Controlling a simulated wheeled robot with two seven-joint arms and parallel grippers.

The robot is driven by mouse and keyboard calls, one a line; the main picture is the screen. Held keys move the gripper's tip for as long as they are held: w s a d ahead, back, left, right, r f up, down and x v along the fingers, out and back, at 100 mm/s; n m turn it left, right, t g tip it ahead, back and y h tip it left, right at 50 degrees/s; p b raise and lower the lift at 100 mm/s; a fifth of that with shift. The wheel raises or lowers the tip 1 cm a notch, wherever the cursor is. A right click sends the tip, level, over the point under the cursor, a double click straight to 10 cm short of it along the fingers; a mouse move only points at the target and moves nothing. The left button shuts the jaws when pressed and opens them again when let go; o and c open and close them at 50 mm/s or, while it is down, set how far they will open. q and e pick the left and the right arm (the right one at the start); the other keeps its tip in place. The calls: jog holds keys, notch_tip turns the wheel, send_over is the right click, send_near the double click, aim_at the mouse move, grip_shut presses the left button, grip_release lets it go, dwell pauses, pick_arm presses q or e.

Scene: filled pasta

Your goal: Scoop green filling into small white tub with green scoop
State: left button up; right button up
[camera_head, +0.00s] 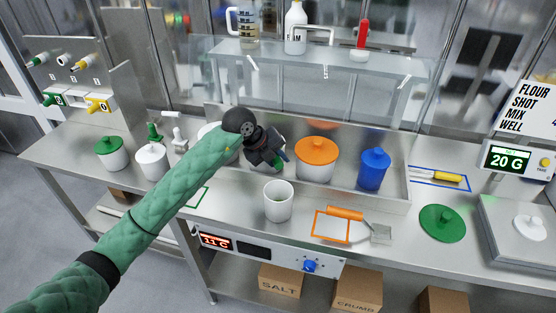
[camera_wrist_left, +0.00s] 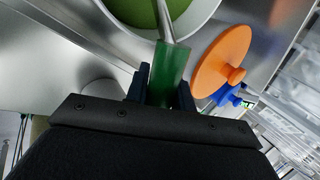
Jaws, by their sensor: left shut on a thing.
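My left gripper (camera_head: 268,155) is above the steel counter, behind the small white tub. It is shut on the green handle of the scoop (camera_wrist_left: 165,75), which also shows in the wrist view between both fingers (camera_wrist_left: 160,92). The scoop's metal shaft runs into a round white container (camera_wrist_left: 208,22) holding green filling (camera_wrist_left: 138,10). The scoop's bowl is out of frame there. In the head view this container (camera_head: 208,130) is mostly hidden behind my arm. The small white tub (camera_head: 278,206) stands open and upright in front of my gripper; its contents are unclear.
An orange-lidded tub (camera_head: 315,170) and a blue tub (camera_head: 373,172) stand right of the gripper. An orange-handled scraper (camera_head: 345,213) and a green lid (camera_head: 442,223) lie on the counter, near a scale (camera_head: 520,245). White tubs stand at left. A glass-fronted shelf (camera_head: 320,70) is behind.

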pick_arm(q)
jog(key=shift+r+p, duration=1.15)
jog(key=shift+r, duration=1.55)
jog(key=shift+r+p, duration=0.95)
jog(key=shift+r, duration=1.75)
